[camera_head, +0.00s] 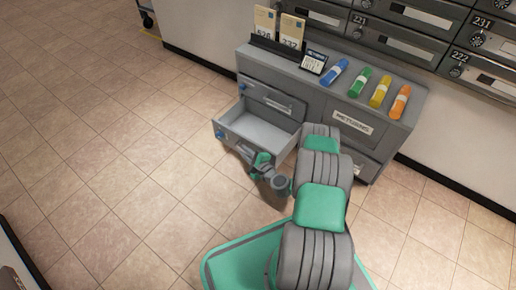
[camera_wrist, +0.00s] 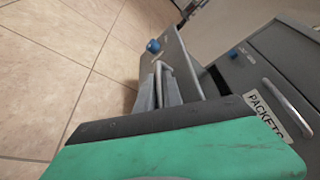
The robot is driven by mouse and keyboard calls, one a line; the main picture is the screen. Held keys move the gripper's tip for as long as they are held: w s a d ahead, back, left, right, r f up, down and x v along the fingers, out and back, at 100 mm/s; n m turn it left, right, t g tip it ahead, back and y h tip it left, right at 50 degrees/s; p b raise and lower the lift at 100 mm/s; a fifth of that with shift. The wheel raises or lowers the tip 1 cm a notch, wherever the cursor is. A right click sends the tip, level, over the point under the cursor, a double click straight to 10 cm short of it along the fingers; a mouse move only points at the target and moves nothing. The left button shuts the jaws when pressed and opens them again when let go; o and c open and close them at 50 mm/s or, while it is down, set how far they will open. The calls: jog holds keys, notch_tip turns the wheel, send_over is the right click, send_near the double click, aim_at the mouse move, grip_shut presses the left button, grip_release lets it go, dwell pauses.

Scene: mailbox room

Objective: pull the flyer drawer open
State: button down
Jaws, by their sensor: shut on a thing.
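A grey drawer (camera_head: 265,128) in the lower left of the cabinet stands pulled well out, and its inside shows empty. Its front (camera_wrist: 188,62) has a blue knob (camera_wrist: 153,46) and a pale bar handle (camera_wrist: 163,78). My gripper (camera_head: 250,154) is at this front in the head view. In the wrist view my gripper (camera_wrist: 160,88) has its fingers closed around the bar handle. The label on this drawer cannot be read, so its name is not visible.
A shut drawer labelled PACKETS (camera_wrist: 265,115) sits above the open one. The grey cabinet (camera_head: 300,68) carries two cards (camera_head: 277,28), a small sign (camera_head: 313,62) and several coloured rolls (camera_head: 360,82). Mailboxes (camera_head: 405,38) line the wall. Tiled floor (camera_head: 110,130) is free to the left.

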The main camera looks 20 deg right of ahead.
jog(key=shift+a, duration=0.25)
jog(key=shift+d, duration=0.15)
jog(key=c, duration=1.8)
grip_release()
jog(key=shift+s+d, duration=0.1)
jog(key=shift+d, duration=0.05)
jog(key=shift+o, duration=0.2)
notch_tip(320, 180, up, 4)
jog(key=p, duration=0.3)
jog(key=s+a+r+p, duration=0.1)
jog(key=s+r+p, duration=0.6)
jog(key=s, duration=0.7)
notch_tip(320, 180, up, 2)
jog(key=shift+a+r, duration=0.1)
jog(key=shift+a, duration=0.25)
